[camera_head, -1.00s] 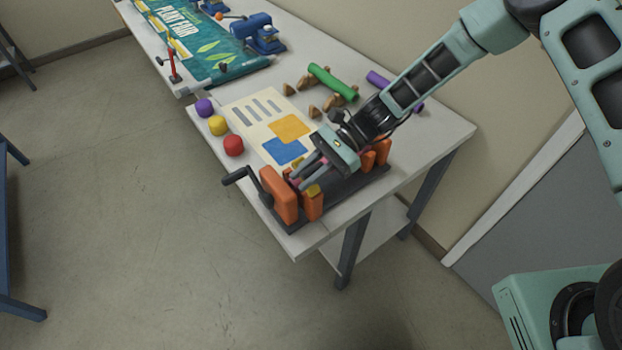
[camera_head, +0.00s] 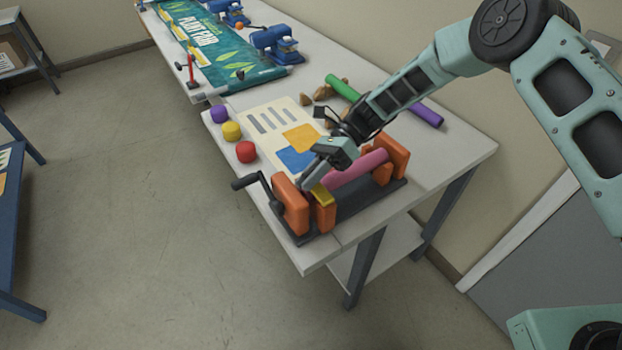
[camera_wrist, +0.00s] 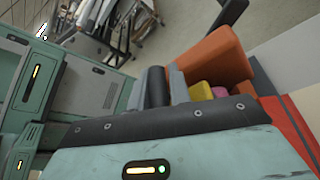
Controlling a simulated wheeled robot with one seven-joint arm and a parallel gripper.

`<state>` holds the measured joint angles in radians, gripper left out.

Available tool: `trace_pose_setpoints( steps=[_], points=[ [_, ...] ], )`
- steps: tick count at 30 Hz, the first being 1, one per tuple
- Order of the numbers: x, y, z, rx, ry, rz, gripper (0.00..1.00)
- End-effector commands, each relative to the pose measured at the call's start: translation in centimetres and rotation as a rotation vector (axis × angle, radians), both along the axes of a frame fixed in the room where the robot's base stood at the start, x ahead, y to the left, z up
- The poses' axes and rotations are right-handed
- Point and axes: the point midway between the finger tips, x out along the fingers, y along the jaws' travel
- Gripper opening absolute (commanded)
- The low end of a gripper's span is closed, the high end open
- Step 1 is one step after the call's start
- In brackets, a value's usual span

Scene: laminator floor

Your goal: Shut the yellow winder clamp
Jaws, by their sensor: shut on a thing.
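The winder (camera_head: 352,207) stands at the near end of the table, with orange end blocks on a dark base and a crank with a dark handle (camera_head: 245,182). A pink roll (camera_head: 357,168) lies between its blocks. The yellow clamp (camera_head: 323,195) sits at the crank end, by the orange block. My gripper (camera_head: 310,180) is beside the yellow clamp, fingers pointing down. In the wrist view, its grey fingers (camera_wrist: 158,88) are closed around a dark piece, apparently the clamp's grip. Yellow (camera_wrist: 201,91) and pink show to their right. My fingers partly hide the clamp.
Purple, yellow and red knobs (camera_head: 246,152) lie along the table's left edge beside a printed sheet (camera_head: 262,120). A green roll (camera_head: 343,88) and a purple roll (camera_head: 426,115) lie behind my arm. A teal banner (camera_head: 215,55) and blue clamping devices (camera_head: 276,45) are farther back.

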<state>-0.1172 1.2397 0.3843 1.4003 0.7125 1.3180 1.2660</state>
Motion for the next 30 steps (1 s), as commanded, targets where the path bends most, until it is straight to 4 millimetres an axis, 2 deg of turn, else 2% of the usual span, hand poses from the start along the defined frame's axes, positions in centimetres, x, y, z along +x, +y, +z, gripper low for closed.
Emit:
trace_pose_setpoints(
  steps=[1,16,17,18,19,30],
  points=[
    [-0.26,-0.4,-0.5,-0.015,0.017,0.006,0.0],
    [-0.23,-0.4,-0.55,-0.025,0.033,0.006,0.0],
    [-0.24,-0.39,-0.55,-0.025,0.033,0.006,0.25],
    [-0.23,-0.37,-0.56,-0.025,0.032,0.005,0.36],
    [-0.22,-0.35,-0.55,-0.025,0.032,0.005,0.39],
    [-0.07,0.0,-0.23,-0.016,0.025,0.003,0.39]
  ],
)
